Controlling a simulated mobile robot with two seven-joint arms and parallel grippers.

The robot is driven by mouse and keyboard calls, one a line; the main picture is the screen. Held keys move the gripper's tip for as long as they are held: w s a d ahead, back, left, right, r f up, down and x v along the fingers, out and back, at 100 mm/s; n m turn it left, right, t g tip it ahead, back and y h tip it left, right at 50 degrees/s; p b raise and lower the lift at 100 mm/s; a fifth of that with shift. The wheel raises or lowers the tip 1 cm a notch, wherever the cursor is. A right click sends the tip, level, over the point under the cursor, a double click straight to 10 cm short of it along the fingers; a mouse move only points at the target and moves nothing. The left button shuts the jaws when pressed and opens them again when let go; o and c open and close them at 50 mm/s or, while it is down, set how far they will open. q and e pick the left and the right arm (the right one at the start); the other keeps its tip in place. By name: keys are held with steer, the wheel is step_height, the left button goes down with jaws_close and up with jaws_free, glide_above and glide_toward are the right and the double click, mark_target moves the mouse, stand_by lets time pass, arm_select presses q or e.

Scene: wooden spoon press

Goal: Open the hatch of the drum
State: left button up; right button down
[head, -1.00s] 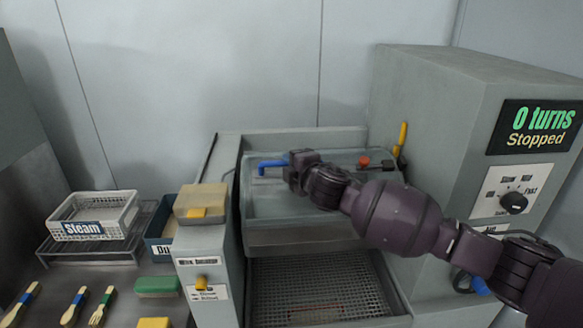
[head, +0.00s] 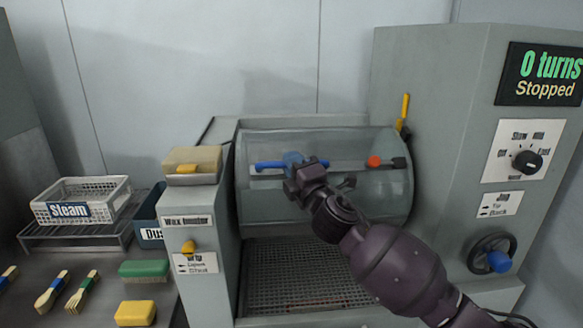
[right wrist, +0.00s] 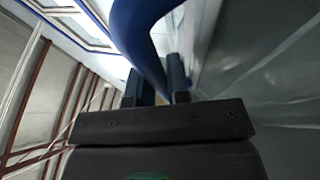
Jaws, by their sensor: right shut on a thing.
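The drum (head: 375,205) is a pale, glassy, rounded cylinder lying between two grey housings. A blue bar handle (head: 268,166) runs across its upper front, and a red knob (head: 374,161) sits to the right of it. My right gripper (head: 294,165) is at the right part of the blue handle. In the right wrist view, the fingers of my right gripper (right wrist: 160,82) are shut on the blue handle (right wrist: 142,35). My gripper and wrist hide part of the drum's front. I cannot clearly make out the hatch's edges. My left gripper is not in view.
A mesh tray (head: 290,280) lies under the drum. The right housing (head: 430,100) carries a "0 turns Stopped" display (head: 540,75), a black dial (head: 527,162) and a handwheel (head: 492,256). A yellow lever (head: 404,108) stands beside the drum. The "Steam" basket (head: 82,200) is at left.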

mark_target(285, 221)
steer(key=s+f+b, duration=0.1)
steer(key=f+b, duration=0.2)
steer(key=f, duration=0.1)
steer(key=s+f+n+t+y+b, duration=0.1)
steer(key=s+f+b, duration=0.1)
steer(key=f+b, duration=0.2)
steer(key=s+f+n+t+y+b, duration=0.1)
steer(key=f+b, duration=0.2)
steer(key=f, duration=0.1)
steer(key=shift+s+f+b, duration=0.2)
steer(key=shift+s+b, duration=0.1)
steer(key=shift+b, duration=0.1)
step_height(285, 221, down, 4)
steer(key=shift+f+b, duration=0.2)
steer(key=shift+b, duration=0.9)
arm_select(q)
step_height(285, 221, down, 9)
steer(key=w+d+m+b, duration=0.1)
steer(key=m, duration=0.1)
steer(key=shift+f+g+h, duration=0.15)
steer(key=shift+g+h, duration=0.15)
arm_select(e)
steer(key=shift+w+f+t+y, duration=0.25)
steer(key=shift+f+t+y, duration=0.05)
steer(key=shift+f, duration=0.6)
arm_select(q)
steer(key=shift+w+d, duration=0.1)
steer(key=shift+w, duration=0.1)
